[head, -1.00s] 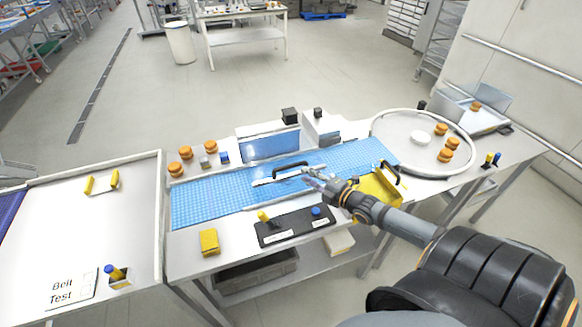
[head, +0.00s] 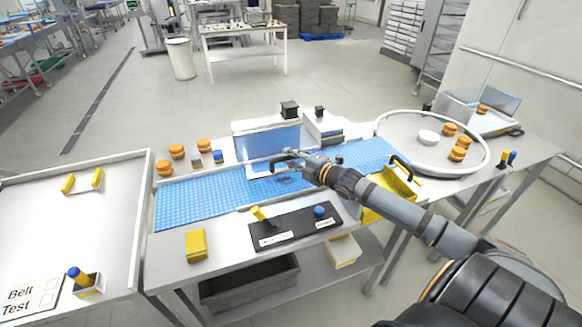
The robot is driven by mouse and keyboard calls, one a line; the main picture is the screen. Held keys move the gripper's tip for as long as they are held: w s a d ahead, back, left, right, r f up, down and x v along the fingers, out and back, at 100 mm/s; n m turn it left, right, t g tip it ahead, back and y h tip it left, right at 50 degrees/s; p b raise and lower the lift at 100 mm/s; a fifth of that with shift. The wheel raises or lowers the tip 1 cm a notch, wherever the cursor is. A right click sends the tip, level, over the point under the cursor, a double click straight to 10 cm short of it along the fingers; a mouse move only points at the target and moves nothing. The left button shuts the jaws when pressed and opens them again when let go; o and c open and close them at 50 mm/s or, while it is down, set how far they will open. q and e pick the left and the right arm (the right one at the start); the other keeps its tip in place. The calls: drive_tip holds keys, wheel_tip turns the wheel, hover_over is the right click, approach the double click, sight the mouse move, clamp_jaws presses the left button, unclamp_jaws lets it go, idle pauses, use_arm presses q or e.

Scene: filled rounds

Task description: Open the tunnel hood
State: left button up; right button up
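The tunnel hood (head: 265,143) is a see-through bluish cover with a pale frame, standing over the blue belt (head: 205,198) at the back middle of the table. Its dark handle (head: 276,164) is on the front edge. My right gripper (head: 290,157) reaches in from the lower right, with its fingertips at this handle. It appears shut on it, though the fingers are small and partly hidden. The hood's front edge looks raised above the belt. My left gripper is not in view.
A black control panel (head: 290,232) with a yellow lever and blue button sits in front of the belt. A yellow block (head: 196,245) lies to its left. A yellow bin (head: 388,205) and round turntable (head: 400,150) stand right. Orange-brown rounds (head: 177,152) stand back left.

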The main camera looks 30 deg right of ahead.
clamp_jaws()
idle(0.3)
drive_tip(key=shift+r, duration=0.1)
